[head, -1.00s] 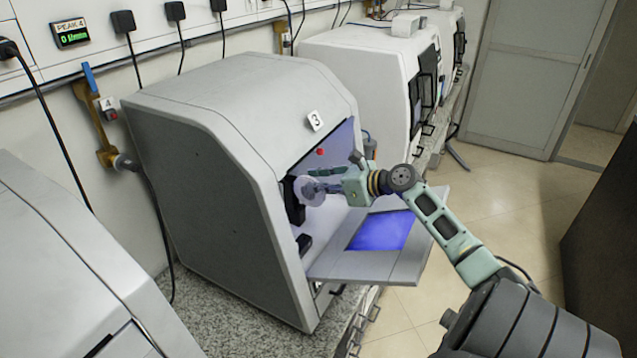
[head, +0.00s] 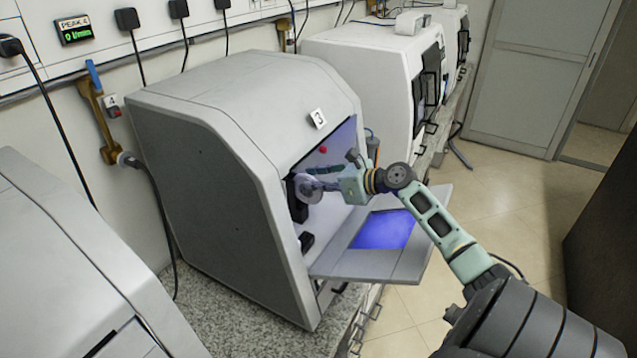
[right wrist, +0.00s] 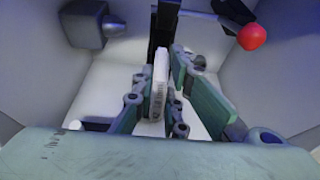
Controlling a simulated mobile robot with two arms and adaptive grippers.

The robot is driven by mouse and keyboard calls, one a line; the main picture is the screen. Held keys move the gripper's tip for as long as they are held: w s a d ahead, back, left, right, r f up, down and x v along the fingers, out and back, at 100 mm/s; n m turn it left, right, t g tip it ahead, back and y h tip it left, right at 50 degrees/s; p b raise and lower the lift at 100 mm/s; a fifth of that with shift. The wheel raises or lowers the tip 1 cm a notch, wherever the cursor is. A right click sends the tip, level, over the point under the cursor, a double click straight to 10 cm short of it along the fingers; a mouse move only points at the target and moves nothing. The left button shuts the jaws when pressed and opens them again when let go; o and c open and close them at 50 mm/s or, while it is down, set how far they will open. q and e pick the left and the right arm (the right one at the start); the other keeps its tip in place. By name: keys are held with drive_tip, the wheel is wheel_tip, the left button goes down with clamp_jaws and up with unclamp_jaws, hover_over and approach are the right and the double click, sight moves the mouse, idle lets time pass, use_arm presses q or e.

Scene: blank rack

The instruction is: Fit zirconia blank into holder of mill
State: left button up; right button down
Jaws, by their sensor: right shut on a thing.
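The zirconia blank is a white disc (head: 309,189) at the open front of the mill marked 3 (head: 225,165). My right gripper (head: 325,186) reaches into the mill chamber and is shut on the disc. In the right wrist view the blank (right wrist: 159,85) shows edge-on, upright between the two fingers (right wrist: 155,105). Its far edge meets a dark upright part, the holder (right wrist: 166,28); whether it is seated there cannot be told. In the head view the dark holder (head: 297,203) is partly hidden behind the disc. My left gripper is not in view.
The mill's door (head: 385,245) is folded down below my right arm. A red knob (right wrist: 251,37) and a grey block (right wrist: 95,24) are inside the chamber. Other white machines (head: 375,70) stand along the bench. The floor on the right is clear.

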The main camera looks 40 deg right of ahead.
drive_tip(key=shift+x, duration=1.15)
drive_tip(key=c, duration=1.7)
unclamp_jaws()
drive_tip(key=shift+r, duration=0.1)
drive_tip(key=v, duration=1.2)
